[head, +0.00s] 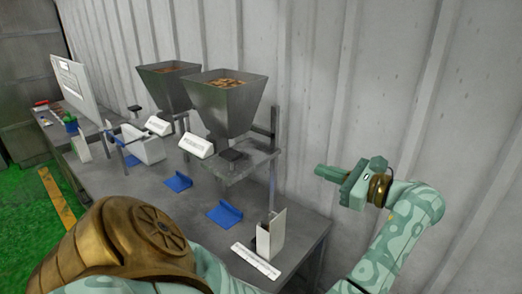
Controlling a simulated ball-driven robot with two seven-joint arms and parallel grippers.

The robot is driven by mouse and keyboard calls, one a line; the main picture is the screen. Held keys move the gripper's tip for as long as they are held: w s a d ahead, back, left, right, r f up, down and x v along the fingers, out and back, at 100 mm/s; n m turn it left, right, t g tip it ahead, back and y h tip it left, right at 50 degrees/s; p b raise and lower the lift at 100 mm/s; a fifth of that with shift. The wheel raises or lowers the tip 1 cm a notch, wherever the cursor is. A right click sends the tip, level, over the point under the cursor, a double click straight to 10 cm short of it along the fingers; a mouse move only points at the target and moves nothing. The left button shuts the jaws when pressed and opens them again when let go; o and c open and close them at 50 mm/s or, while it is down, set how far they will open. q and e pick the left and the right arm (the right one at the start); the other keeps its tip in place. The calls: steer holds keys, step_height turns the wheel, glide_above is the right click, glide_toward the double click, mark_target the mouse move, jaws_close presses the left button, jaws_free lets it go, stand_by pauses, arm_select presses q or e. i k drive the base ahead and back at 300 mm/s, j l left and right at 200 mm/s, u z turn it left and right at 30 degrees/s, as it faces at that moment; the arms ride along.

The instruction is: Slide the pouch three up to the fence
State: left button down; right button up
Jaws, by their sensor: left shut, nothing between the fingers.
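No thing that I can clearly tell as pouch three shows in the head view. An upright white holder (276,236) stands near the table's right end, with something dark brown partly showing inside. My left gripper (321,172) is at the right, its fingers together, empty and pointing left. It appears to the right of the hopper stand, against the wall behind. My right gripper is not in view.
Two metal hoppers (222,107) with brown pieces stand along the back of the table (150,203). White label blocks (196,146) sit by them. A white strip (256,262) lies at the front right edge. A white panel (77,84) stands at the far left. A corrugated wall closes the back.

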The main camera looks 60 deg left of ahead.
mark_target(270, 233)
steer(key=k+l, duration=0.25)
steer(key=k, duration=0.2)
steer(key=k+l, duration=0.2)
steer(key=k, duration=0.3)
